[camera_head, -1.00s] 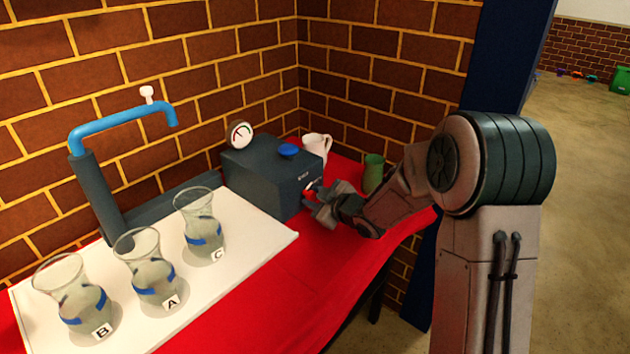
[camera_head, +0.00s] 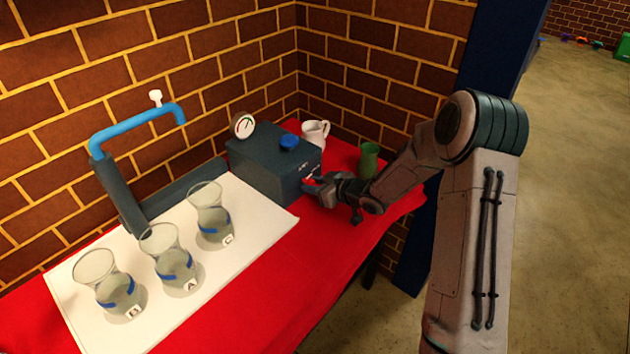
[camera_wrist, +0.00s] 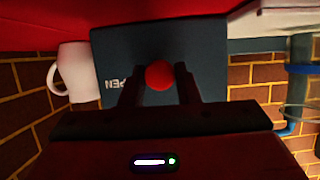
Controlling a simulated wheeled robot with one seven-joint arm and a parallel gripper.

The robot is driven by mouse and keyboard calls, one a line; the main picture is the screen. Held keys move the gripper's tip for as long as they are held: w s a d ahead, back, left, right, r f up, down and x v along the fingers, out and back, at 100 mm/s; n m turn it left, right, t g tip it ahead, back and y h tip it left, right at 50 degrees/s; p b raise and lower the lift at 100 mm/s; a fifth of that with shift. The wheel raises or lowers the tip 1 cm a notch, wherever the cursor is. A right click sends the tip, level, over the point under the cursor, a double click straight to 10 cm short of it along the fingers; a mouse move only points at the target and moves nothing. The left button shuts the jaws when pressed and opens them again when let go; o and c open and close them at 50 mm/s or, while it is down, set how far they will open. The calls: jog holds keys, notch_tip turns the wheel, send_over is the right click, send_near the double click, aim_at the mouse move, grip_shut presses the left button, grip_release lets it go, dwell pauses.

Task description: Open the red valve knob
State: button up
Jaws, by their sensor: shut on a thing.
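The red valve knob (camera_wrist: 160,75) shows as a red ball on the front of a dark grey box (camera_wrist: 200,50) in the wrist view. My gripper (camera_wrist: 160,88) is shut on the knob, one finger on each side of it. Part of a label reading "PEN" shows beside the left finger. In the head view the dark box (camera_head: 262,172) stands at the back of the table, and my gripper (camera_head: 312,188) is at its right-hand face.
A dial gauge (camera_head: 243,125) and a blue knob (camera_head: 289,142) are on top of the box. A white mug (camera_head: 315,134) and a green vase (camera_head: 369,160) stand behind. Glass vases B (camera_head: 118,290), A (camera_head: 174,265) and C (camera_head: 211,224) stand on a white mat (camera_head: 258,225) under a blue pipe (camera_head: 135,128).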

dwell(0.3)
jog(key=o, duration=1)
jog(key=shift+c, duration=0.2)
jog(key=v, duration=1.4)
jog(key=shift+w+f, duration=0.1)
